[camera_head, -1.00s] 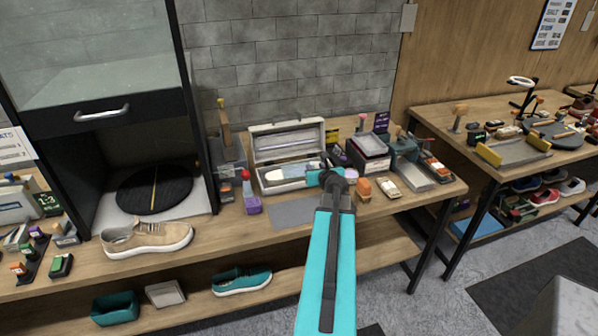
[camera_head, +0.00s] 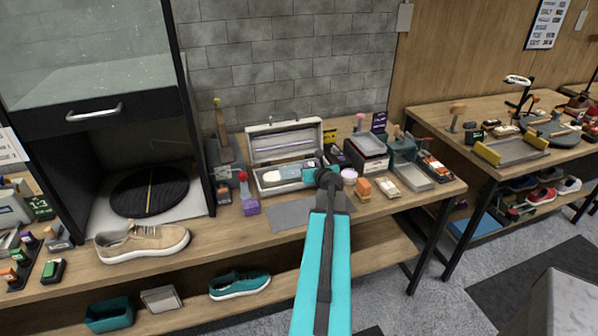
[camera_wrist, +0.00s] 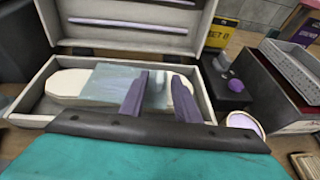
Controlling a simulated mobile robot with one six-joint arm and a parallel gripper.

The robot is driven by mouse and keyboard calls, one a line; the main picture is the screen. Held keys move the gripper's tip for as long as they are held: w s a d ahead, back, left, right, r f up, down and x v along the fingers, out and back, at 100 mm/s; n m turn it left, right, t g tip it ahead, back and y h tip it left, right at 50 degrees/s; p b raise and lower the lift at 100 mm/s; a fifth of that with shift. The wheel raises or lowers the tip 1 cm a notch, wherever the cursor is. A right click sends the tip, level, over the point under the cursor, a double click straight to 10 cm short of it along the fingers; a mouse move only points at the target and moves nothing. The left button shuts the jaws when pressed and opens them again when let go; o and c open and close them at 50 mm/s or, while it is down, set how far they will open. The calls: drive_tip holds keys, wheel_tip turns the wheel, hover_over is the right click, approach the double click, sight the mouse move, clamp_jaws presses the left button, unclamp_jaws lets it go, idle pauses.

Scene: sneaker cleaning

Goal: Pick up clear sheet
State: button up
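The clear sheet (camera_wrist: 108,82) is a pale, see-through bluish piece in the wrist view. It lies over the middle of a long whitish insert (camera_wrist: 68,84) inside an open grey case (camera_wrist: 30,108). In the head view the case (camera_head: 250,146) stands on the bench with its lid up, and the insert (camera_head: 284,174) shows in it. My gripper (camera_wrist: 161,75) reaches over the case's front wall with its two purple fingers apart. The sheet's right part is at the fingers, partly behind the left one. I cannot tell whether either finger touches it.
A tan sneaker (camera_head: 142,241) is at the bench's left. A grey mat (camera_head: 290,213) lies in front of the case. A box with a clear lid (camera_head: 366,154) is at right.

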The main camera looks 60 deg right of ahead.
clamp_jaws()
drive_tip(key=shift+r, duration=0.15)
wheel_tip(320, 180, up, 10)
idle(0.8)
idle(0.4)
